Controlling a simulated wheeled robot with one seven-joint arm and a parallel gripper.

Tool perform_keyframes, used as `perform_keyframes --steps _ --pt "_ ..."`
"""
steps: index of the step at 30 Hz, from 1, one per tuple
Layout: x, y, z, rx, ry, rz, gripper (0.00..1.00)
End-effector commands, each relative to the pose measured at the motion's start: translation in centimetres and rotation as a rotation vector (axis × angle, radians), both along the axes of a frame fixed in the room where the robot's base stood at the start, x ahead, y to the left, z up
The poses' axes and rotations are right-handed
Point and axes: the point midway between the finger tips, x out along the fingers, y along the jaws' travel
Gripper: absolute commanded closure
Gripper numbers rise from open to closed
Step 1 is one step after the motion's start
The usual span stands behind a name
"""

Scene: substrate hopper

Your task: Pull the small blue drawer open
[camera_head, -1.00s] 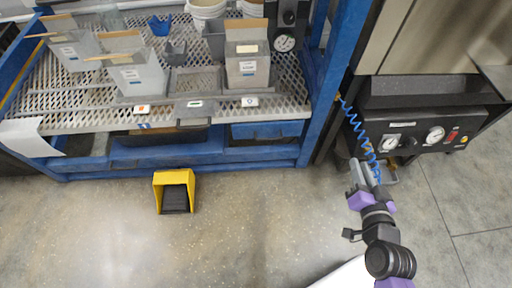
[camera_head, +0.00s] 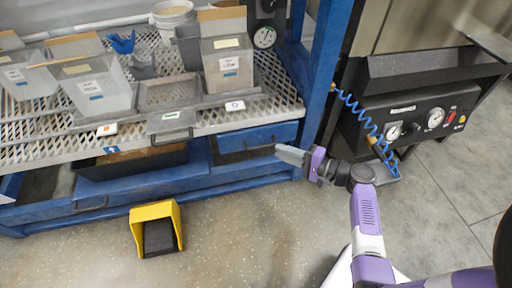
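The small blue drawer (camera_head: 284,132) sits under the right end of the perforated bench. Its front looks flush with the frame, and a dark handle shows along its lower part. My gripper (camera_head: 278,150) is just right of and in front of the drawer, its grey fingers pointing left toward the handle. The fingertips look close to the drawer's lower right part; I cannot tell whether they touch it. The fingers overlap in this view, so their opening is hidden. Nothing is visibly held.
A wider blue drawer (camera_head: 150,180) is lower left, below a dark open bin (camera_head: 130,161). A yellow foot pedal (camera_head: 156,229) stands on the floor in front. A blue bench post (camera_head: 326,75) and a black gauge panel (camera_head: 408,120) with a coiled blue hose are right. Floor between pedal and arm is clear.

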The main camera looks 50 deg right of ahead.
Motion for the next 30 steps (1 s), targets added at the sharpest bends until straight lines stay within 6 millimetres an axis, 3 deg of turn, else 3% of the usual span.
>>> perform_keyframes --steps 16,28,30 --pt "6.6 1.6 -1.3 -0.001 0.003 0.009 0.8" --pt "7.5 1.8 -1.2 -0.001 0.004 0.007 0.8" --pt "7.5 1.8 -1.2 -0.001 0.004 0.007 0.92"
